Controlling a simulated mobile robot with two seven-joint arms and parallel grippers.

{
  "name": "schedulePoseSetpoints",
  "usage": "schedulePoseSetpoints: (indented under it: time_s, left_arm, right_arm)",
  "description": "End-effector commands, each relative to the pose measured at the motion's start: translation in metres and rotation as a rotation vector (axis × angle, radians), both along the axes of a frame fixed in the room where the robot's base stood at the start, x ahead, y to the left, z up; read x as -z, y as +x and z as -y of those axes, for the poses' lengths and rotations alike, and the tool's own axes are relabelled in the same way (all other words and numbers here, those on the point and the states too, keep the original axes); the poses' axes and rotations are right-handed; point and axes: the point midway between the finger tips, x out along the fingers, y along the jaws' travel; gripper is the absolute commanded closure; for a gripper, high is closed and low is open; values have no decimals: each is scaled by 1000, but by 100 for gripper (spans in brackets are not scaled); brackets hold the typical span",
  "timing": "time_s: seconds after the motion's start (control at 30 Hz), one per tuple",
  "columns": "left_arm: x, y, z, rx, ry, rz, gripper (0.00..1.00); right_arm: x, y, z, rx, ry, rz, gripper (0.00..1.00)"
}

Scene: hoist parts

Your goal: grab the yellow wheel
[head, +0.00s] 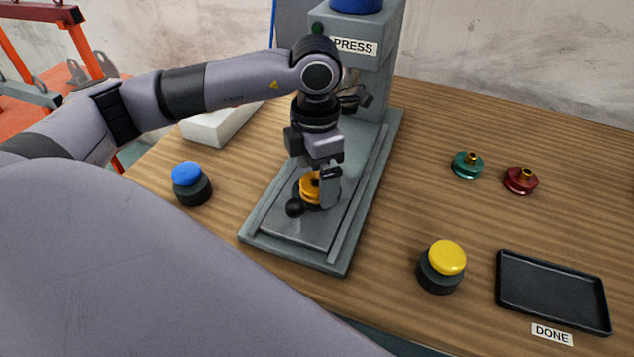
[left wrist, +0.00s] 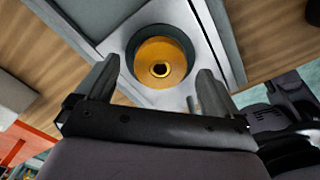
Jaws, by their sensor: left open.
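The yellow wheel (head: 310,187) sits in a dark round holder on the press's sliding plate. It also shows in the left wrist view (left wrist: 160,62), with a dark hole at its centre. My left gripper (head: 322,190) is over the wheel, pointing down. In the left wrist view my left gripper (left wrist: 155,85) is open, its two fingers on either side of the wheel with gaps to it. I cannot tell whether either finger touches the holder. My right gripper is not in view.
The grey press (head: 378,75) stands behind the wheel. A blue button (head: 188,176) is to the left and a yellow button (head: 446,258) to the right. A green wheel (head: 467,165), a red wheel (head: 520,181) and a black tray (head: 552,290) lie further right.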

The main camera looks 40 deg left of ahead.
Motion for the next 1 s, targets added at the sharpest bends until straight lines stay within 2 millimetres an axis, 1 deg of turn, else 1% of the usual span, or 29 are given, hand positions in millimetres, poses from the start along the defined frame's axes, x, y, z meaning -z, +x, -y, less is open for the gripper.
schedulePoseSetpoints:
  time_s: [0.03,0.1,0.33,0.37,0.4,0.47,0.5,0.57,0.6,0.63,0.87,1.0]
  left_arm:
    - [6,0,0,0,1,-2,4]
    - [10,0,0,1,-1,-1,4]
    - [13,0,0,1,-1,1,4]
    - [13,0,0,1,-1,1,7]
    - [12,0,0,1,-1,1,21]
    - [12,0,0,1,-1,1,40]
    - [12,0,0,1,-1,1,53]
    - [12,0,0,1,-1,1,73]
    - [12,0,0,1,-1,1,86]
    - [11,1,1,1,-1,4,90]
    - [10,1,1,1,-2,5,90]
    - [5,1,1,1,-2,6,90]
  right_arm:
    - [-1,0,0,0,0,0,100]
    - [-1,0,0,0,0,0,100]
    - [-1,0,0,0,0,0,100]
    - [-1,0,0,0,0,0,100]
    - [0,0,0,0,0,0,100]
    - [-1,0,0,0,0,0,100]
    - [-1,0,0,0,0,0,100]
    - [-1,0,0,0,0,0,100]
    - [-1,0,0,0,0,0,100]
    - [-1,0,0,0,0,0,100]
    - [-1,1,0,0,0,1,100]
    - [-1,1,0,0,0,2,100]
